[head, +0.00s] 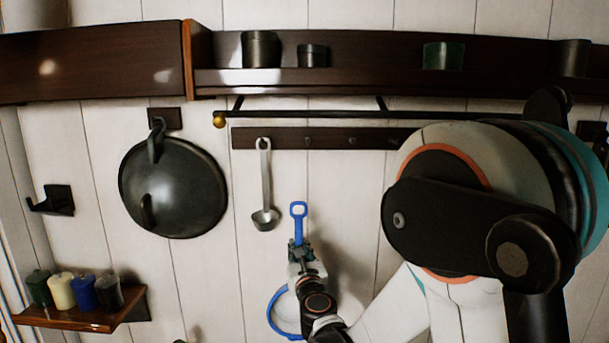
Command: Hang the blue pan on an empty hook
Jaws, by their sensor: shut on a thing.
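The blue pan is held below the hook rail, handle up. Its blue handle (298,212) ends in a ring at the top, and its blue rim (271,311) shows lower down, around a pale face. My gripper (299,247) is shut on the handle below the ring, and my arm hides much of the pan. The dark hook rail (275,139) is on the wall above, apart from the pan. A metal ladle (265,190) hangs at its left end. Small empty hooks (308,140) show to the right of the ladle; my arm covers the rail's right end.
A dark bar (300,114) with a brass end runs above the rail, under a shelf (370,80) with several pots. An empty wall bracket (54,201) and a candle shelf (75,318) are at far left.

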